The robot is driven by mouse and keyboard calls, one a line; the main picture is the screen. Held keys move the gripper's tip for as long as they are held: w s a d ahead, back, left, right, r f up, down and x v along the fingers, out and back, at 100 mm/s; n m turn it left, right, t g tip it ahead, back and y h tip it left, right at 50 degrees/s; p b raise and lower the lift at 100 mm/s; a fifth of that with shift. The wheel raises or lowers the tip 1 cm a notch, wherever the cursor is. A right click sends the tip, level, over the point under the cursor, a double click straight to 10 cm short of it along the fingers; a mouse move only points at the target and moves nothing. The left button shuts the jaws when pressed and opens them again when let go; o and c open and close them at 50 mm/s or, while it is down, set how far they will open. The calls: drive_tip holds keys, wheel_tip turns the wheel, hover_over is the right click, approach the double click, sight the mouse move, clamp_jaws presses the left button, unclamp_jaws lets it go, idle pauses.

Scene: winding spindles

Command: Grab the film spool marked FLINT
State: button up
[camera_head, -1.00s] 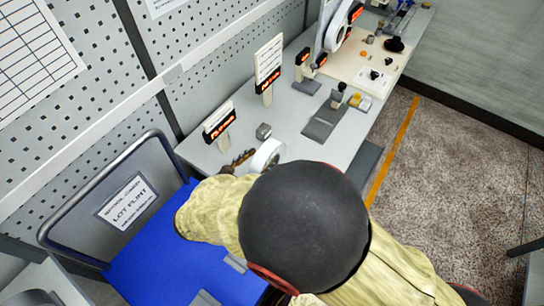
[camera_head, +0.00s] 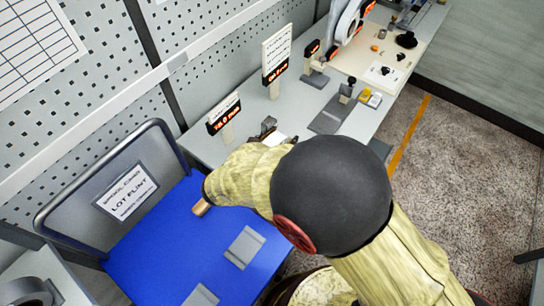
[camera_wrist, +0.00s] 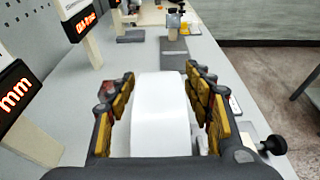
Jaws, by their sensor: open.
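A white spool (camera_wrist: 160,115) stands on the grey bench in the wrist view, its pale rim facing me. No FLINT mark is readable on it. My gripper (camera_wrist: 160,76) is open, with a dark and yellow finger on each side of the spool; I cannot tell whether they touch it. In the head view my arm hides most of the spool, and only a small white part (camera_head: 275,139) shows. A card reading LOT FLINT (camera_head: 126,191) is on the back of a blue-topped cart (camera_head: 160,245).
The grey bench (camera_head: 204,148) runs away along a pegboard wall. Signs with lit orange displays (camera_head: 224,119) (camera_head: 276,72) stand at its back. A grey stand with a dark post (camera_head: 335,112) is further along. A black knob (camera_wrist: 275,145) is at the right in the wrist view.

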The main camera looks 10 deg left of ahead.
drive_tip(key=shift+c, duration=0.3)
clamp_jaws()
idle(0.5)
